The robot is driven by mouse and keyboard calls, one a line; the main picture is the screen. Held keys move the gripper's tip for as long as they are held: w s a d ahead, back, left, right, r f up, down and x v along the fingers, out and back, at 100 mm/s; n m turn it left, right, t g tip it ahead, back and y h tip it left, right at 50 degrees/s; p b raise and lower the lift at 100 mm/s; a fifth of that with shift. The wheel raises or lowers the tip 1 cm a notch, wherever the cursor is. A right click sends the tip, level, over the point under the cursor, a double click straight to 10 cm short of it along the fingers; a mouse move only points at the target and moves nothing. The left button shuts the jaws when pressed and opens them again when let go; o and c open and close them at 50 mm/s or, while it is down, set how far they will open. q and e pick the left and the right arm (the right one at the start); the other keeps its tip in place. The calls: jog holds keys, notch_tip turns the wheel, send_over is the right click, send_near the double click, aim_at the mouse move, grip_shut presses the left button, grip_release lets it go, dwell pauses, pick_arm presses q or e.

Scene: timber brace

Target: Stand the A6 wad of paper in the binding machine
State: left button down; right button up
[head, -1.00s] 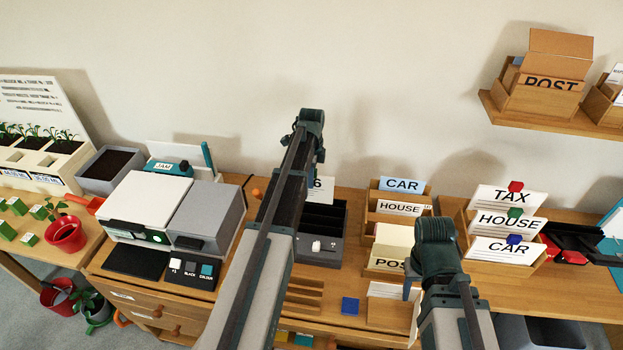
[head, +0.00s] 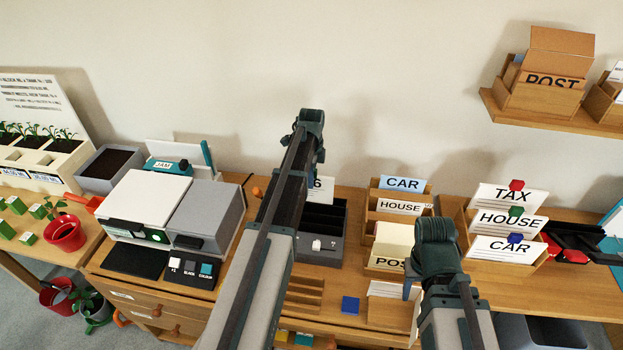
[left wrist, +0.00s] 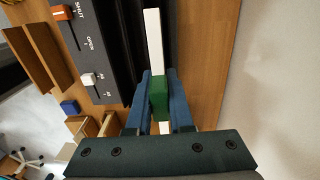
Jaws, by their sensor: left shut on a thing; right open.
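My left gripper (left wrist: 159,85) is shut on a green part around the white A6 wad of paper (left wrist: 153,38), seen edge-on in the left wrist view. In the head view the wad (head: 321,190), with a "6" showing, is partly hidden behind my left arm. It is at the back of the dark binding machine (head: 331,247). The machine also shows in the left wrist view (left wrist: 92,42), beside the wad; I cannot tell whether they touch. Its panel has SHUT and OPEN marks, an orange knob and a white knob. My right gripper (head: 412,290) is open, low at the right, mostly hidden by its wrist.
A printer (head: 165,215) stands left of the machine. Wooden card trays (head: 396,222) and a rack of TAX, HOUSE and CAR cards (head: 507,222) stand to the right. A blue block (head: 350,305) lies in front. The wall is close behind the desk.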

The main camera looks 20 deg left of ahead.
pick_arm(q)
jog(key=shift+f+b, duration=2.45)
jog(key=shift+f, duration=0.15)
jog(key=shift+c, duration=1.2)
grip_release()
jog(key=shift+r, duration=0.1)
notch_tip(320, 180, up, 8)
jog(key=p, duration=0.8)
